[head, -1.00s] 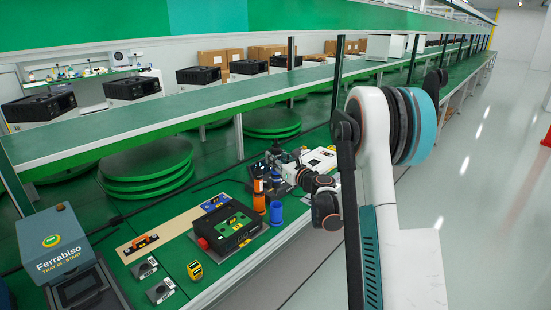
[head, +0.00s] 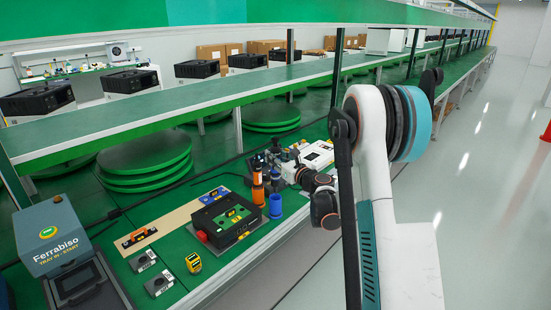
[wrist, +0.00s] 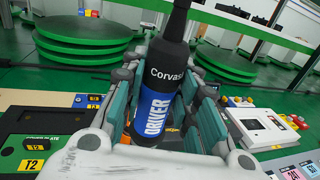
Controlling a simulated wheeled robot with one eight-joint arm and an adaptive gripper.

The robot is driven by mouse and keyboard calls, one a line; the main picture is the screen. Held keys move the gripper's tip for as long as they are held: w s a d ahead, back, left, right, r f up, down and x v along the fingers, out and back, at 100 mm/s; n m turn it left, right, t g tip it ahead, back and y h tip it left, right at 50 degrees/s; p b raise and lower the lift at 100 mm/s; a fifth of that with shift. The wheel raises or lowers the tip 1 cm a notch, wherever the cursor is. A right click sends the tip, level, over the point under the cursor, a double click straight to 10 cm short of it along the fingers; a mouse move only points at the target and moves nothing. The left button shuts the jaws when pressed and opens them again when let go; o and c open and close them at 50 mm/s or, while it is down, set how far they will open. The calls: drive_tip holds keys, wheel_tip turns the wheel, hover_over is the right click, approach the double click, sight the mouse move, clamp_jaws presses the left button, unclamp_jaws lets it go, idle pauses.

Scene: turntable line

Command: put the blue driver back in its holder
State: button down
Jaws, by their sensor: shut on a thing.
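The blue driver, black with a blue band reading DRIVER, shows large in the wrist view (wrist: 158,100). My gripper (wrist: 165,92) is shut around its body, and the driver leans slightly right at the top. Its lower end is hidden by the gripper. In the head view my gripper (head: 279,160) is above the bench, beyond the holders, and the driver is hard to make out there. A blue cup-like holder (head: 275,206) stands upright on the bench and looks empty. My gripper is apart from it, higher and further back.
An orange holder (head: 257,197) with an orange tool stands left of the blue one. A black box (head: 229,227) with a green top lies close on the left. A white device (head: 317,155) sits behind on the right. A shelf (head: 130,118) runs above the bench.

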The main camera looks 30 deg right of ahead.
drive_tip(key=shift+f, duration=0.1)
idle(0.4)
drive_tip(key=shift+f+b, duration=1.65)
drive_tip(key=shift+f, duration=0.25)
